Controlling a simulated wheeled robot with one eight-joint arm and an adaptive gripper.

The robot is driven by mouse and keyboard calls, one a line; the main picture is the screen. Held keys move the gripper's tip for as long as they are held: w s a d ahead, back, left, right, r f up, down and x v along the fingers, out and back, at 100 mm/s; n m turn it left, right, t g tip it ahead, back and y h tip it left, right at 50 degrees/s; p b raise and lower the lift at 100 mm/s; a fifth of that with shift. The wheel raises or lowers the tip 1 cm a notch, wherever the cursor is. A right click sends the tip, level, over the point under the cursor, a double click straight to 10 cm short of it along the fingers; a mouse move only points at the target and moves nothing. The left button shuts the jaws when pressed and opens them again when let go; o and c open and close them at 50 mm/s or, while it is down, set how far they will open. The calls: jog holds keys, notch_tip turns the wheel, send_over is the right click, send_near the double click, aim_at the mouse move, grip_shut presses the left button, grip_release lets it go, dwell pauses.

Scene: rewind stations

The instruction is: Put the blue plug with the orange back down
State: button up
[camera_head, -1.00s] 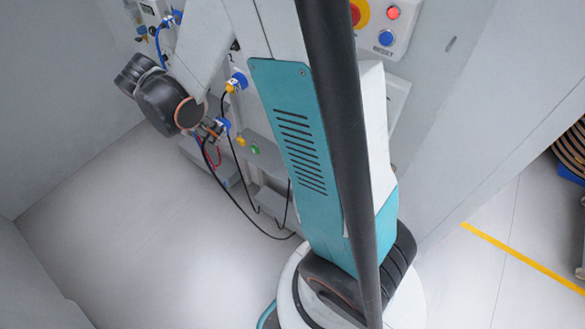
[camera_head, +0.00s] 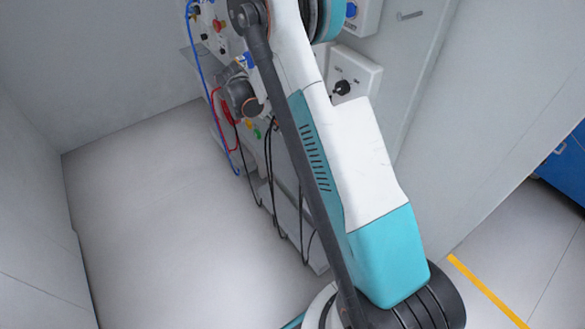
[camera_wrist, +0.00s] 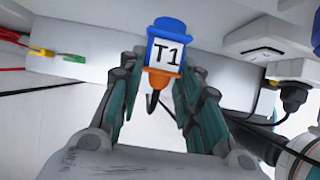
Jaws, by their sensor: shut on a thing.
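The blue plug with an orange back end (camera_wrist: 165,45) carries a white label reading T1 and shows upright in the wrist view, with its blue end up. My gripper (camera_wrist: 162,68) is shut on it, one teal-sided finger on each side of its lower part. A dark cable hangs from the orange end. The plug's blue end is clear of the fingers.
A grey block (camera_wrist: 90,68) with yellow and green plugs lies left in the wrist view. A white socket box (camera_head: 352,76) with a black plug is on the wall. Red, blue and black cables hang near my wrist. The left floor (camera_head: 150,210) is clear.

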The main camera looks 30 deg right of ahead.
notch_tip(320, 180, down, 19)
jog(key=b, duration=0.6)
jog(key=shift+r, duration=0.1)
jog(key=o, duration=1.2)
jog(key=shift+c, duration=0.2)
